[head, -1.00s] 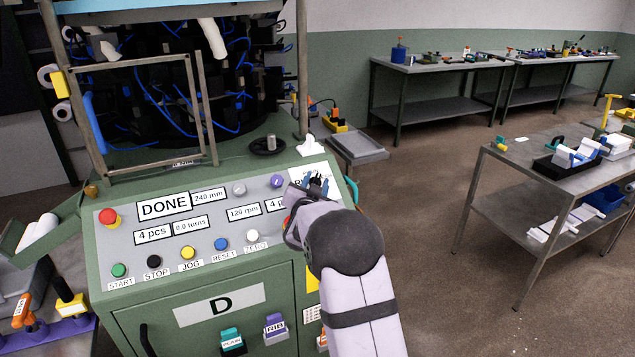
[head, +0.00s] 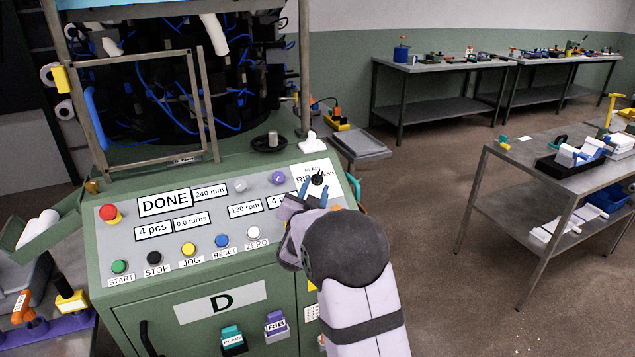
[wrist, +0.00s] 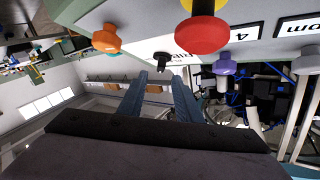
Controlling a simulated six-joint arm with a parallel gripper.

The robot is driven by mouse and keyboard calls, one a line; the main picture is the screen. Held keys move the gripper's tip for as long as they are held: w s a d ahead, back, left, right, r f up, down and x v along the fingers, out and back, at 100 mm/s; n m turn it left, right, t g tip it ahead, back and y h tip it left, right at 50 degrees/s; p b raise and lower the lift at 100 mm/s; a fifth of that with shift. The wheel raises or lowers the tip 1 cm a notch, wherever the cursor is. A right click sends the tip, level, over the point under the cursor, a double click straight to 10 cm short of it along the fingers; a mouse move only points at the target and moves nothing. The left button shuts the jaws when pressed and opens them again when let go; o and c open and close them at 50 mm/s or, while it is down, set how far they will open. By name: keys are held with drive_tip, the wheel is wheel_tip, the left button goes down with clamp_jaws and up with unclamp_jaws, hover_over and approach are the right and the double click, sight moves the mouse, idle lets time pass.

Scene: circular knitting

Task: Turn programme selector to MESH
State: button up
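The programme selector is a small black knob (head: 318,179) on a white label plate at the top right of the green machine's panel. In the wrist view the knob (wrist: 161,57) shows just beyond and between the fingertips (wrist: 158,75). No contact with it is visible.
A red knob (wrist: 203,33), an orange knob (wrist: 107,39) and a purple knob (wrist: 225,64) stand out near my fingers. The panel (head: 110,240) also carries a row of coloured buttons and a DONE display (head: 165,202).

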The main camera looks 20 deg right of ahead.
sight(319, 176)
drive_tip(key=shift+s+a+f+h, duration=0.1)
drive_tip(key=shift+s+a+h, duration=0.2)
drive_tip(key=shift+s+a, duration=0.05)
drive_tip(key=shift+p+x, duration=1.3)
drive_tip(key=shift+x, duration=2.35)
clamp_jaws()
